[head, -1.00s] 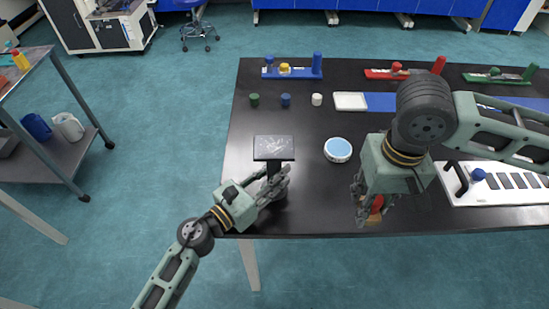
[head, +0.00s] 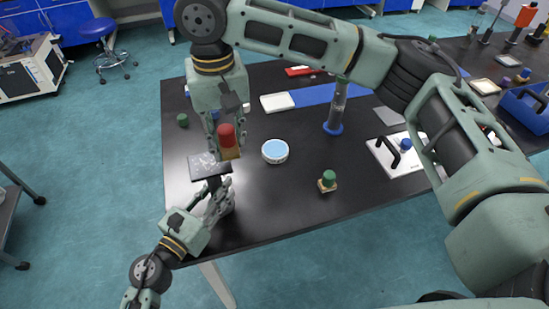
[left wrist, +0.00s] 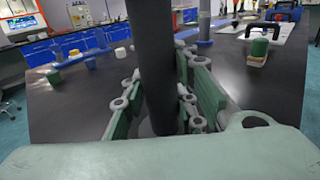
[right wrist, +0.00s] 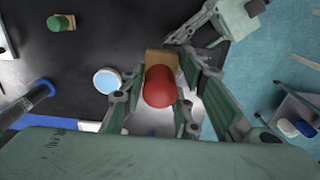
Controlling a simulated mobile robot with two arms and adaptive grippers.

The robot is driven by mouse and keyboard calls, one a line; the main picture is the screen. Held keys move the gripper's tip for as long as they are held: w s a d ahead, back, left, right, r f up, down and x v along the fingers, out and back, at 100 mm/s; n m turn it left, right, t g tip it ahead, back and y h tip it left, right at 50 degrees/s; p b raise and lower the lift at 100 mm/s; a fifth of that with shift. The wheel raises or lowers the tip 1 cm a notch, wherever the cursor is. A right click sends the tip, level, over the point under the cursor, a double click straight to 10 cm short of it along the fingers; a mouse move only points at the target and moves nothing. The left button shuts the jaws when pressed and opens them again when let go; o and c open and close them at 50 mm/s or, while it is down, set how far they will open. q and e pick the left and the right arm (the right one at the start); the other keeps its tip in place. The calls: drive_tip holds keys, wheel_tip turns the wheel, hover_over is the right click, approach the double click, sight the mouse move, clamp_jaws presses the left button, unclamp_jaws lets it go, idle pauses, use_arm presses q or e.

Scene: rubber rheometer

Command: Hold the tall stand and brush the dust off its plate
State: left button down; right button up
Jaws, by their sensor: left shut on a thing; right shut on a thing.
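The tall stand's dark plate (head: 203,168), speckled with pale dust, faces up near the table's left front edge. My left gripper (head: 218,200) is shut around the stand's post below the plate. The dark post (left wrist: 152,60) rises between its fingers in the left wrist view. My right gripper (head: 226,135) is shut on a red-handled brush (head: 227,134) with a tan block below, at the plate's far right edge. I cannot tell whether the brush touches the plate. The brush also shows in the right wrist view (right wrist: 160,88).
A round dish with a light blue top (head: 275,151) stands right of the plate. A green-handled brush (head: 328,181) stands farther right. A tall blue-based stand (head: 335,110) is behind them. My right arm crosses above the table. The front middle of the table (head: 270,205) is clear.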

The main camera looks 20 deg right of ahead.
drive_tip(key=a+r, duration=0.4)
drive_tip(key=a, duration=0.4)
drive_tip(key=shift+w+a+f, duration=0.1)
drive_tip(key=shift+w+f, duration=0.05)
drive_tip(key=shift+f, duration=0.95)
drive_tip(key=shift+w+f, duration=0.15)
drive_tip(key=shift+f, duration=1)
drive_tip(key=shift+w+a+f, duration=0.1)
drive_tip(key=shift+w+f, duration=0.05)
drive_tip(key=shift+f, duration=0.95)
drive_tip(key=shift+d+f, duration=0.6)
drive_tip(key=shift+c, duration=0.4)
drive_tip(key=shift+d, duration=3.05)
drive_tip(key=shift+a, duration=3.6)
wheel_tip(320, 180, up, 2)
drive_tip(key=shift+a+r, duration=0.1)
wheel_tip(320, 180, up, 6)
